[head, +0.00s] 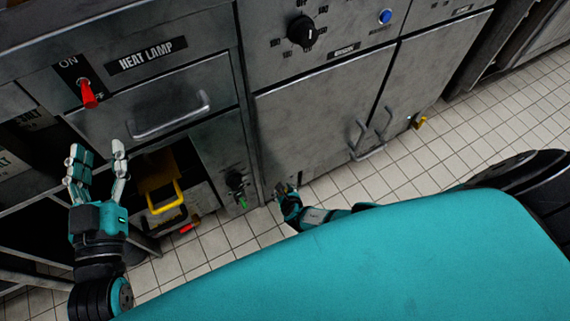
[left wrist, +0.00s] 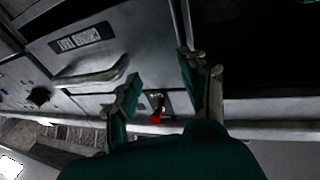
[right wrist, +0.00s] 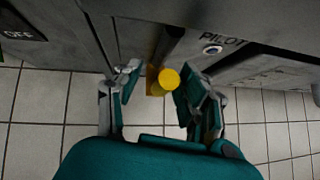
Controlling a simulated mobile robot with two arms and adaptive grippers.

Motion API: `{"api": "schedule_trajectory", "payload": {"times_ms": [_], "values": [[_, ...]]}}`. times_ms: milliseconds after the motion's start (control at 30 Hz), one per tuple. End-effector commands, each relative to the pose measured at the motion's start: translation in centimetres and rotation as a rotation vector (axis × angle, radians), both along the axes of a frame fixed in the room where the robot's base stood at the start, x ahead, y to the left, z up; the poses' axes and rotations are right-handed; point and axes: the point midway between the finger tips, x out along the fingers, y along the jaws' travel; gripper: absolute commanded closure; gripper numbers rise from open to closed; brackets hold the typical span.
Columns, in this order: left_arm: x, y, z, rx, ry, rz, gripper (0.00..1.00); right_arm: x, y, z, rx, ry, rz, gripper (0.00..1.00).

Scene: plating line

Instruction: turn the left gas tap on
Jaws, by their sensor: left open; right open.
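A yellow gas tap (right wrist: 169,79) sits low on the steel front in the right wrist view, its round handle end facing the camera. My right gripper (right wrist: 157,76) is open with a finger on either side of it; I cannot tell whether they touch it. In the head view my right gripper (head: 283,189) is low at the cabinet's bottom left corner and mostly covers this tap. A second yellow tap (head: 419,122) is at the right cabinet's lower edge. My left gripper (head: 98,150) is open and empty, below the red heat lamp switch (head: 88,94).
A green knob (head: 237,188) is on the panel just left of my right gripper. A black bin with a yellow handle (head: 165,197) stands in the lower shelf. A PILOT button (right wrist: 212,50) is right of the tap.

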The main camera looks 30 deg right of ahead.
Motion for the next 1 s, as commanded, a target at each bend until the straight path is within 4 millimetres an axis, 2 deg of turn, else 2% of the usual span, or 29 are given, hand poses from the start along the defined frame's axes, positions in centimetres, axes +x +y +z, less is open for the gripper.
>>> {"api": "schedule_trajectory", "payload": {"times_ms": [267,467,800,1000], "values": [[0.0,0.0,0.0,0.0,0.0,0.001,0.56,-1.4,0.3,1.0,0.006,0.0,-0.004,0.59],[0.0,0.0,0.0,0.0,0.0,0.001,0.56,-2.9,0.4,2.8,0.002,-0.002,-0.002,0.59],[0.0,0.0,0.0,0.0,-0.001,0.001,0.56,-6.5,1.1,6.5,0.001,0.0,0.003,0.59],[0.0,0.0,0.0,0.0,-0.001,0.001,0.56,-8.0,1.4,8.0,0.001,0.001,0.002,0.59]]}}
